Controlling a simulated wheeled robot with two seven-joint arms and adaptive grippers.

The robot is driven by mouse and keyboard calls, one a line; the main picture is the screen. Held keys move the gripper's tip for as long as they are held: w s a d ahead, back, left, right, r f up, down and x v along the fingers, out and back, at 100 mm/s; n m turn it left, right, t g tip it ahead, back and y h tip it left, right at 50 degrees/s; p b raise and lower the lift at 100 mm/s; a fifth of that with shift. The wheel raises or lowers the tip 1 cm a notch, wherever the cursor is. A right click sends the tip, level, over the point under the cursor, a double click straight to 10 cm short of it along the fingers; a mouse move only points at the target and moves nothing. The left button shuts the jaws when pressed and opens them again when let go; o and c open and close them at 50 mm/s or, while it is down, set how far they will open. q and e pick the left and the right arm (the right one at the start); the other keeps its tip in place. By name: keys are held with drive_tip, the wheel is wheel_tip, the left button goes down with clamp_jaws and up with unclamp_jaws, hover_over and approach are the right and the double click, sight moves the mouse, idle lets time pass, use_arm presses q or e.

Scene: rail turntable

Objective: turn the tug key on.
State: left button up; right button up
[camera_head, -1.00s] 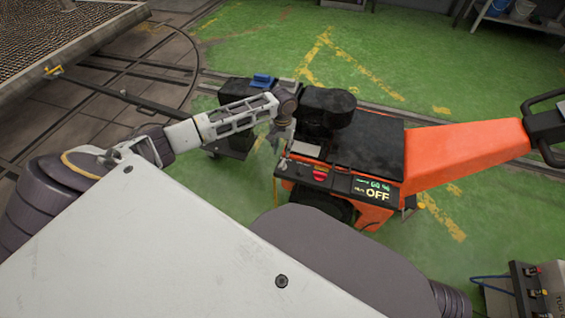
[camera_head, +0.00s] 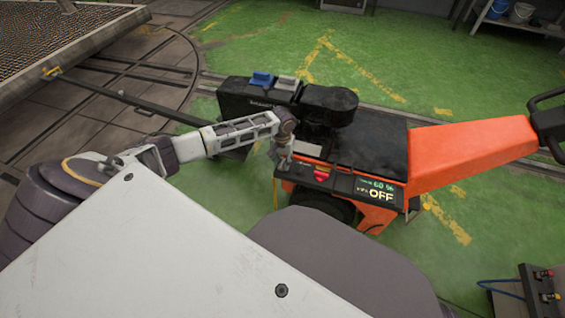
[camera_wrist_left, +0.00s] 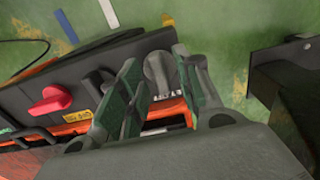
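The orange and black tug (camera_head: 460,156) stands on the green floor. Its front panel has a red knob (camera_head: 321,175) and a lit display (camera_head: 380,195) reading OFF and 60 %. My left gripper (camera_head: 282,164) is at the panel's left end, left of the red knob. In the left wrist view, my left gripper (camera_wrist_left: 157,75) is open, its two fingers apart on either side of a grey key (camera_wrist_left: 157,68) on the panel. I cannot tell whether either finger touches the key. The red knob also shows there (camera_wrist_left: 50,100). My right gripper is not in view.
A black box-like part with a blue block (camera_head: 262,79) sits at the tug's far left. A control box (camera_head: 540,290) with red buttons is at the lower right. A mesh-decked platform (camera_head: 70,40) and curved rails are at the upper left. Green floor beyond the tug is clear.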

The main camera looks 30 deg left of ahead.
use_arm(q)
drive_tip(key=shift+c, duration=0.3)
clamp_jaws()
